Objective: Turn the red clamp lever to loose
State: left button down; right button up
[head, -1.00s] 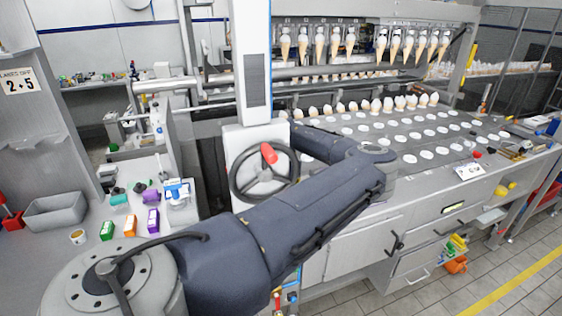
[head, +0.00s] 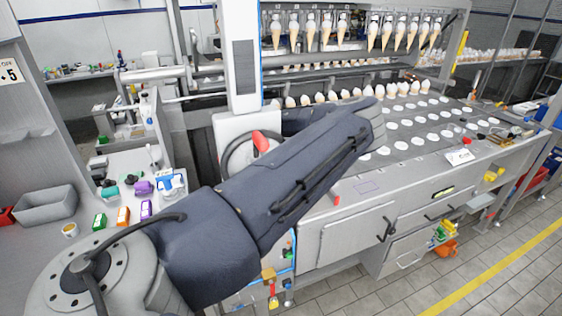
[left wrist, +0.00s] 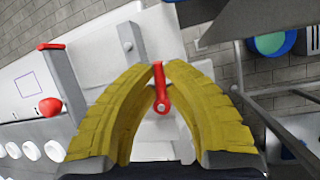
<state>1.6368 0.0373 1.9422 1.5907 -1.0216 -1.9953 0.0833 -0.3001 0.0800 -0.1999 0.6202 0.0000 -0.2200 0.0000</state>
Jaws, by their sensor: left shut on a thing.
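The red clamp lever (left wrist: 161,88) shows in the left wrist view as a slim red bar with a round pivot end, in front of a pale panel. My left gripper (left wrist: 158,72) has two yellow ribbed fingers, closed in around the lever with their tips at its far end. In the head view my left arm reaches across the middle of the picture and hides this gripper and the lever. My right gripper is in neither view.
A handwheel with a red knob (head: 262,142) stands just behind my left arm. The conveyor plate (head: 400,145) with white discs lies to the right. A red knob (left wrist: 50,107) is left of the fingers. Small coloured boxes (head: 123,216) stand at left.

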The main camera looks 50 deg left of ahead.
pick_arm(q)
jog(key=shift+d+n, duration=0.1)
jog(key=shift+n, duration=0.5)
jog(key=c, duration=1.5)
grip_release()
jog(key=shift+w, duration=0.1)
jog(key=shift+o, duration=0.2)
jog(key=v, duration=1.2)
jog(key=shift+s, duration=0.2)
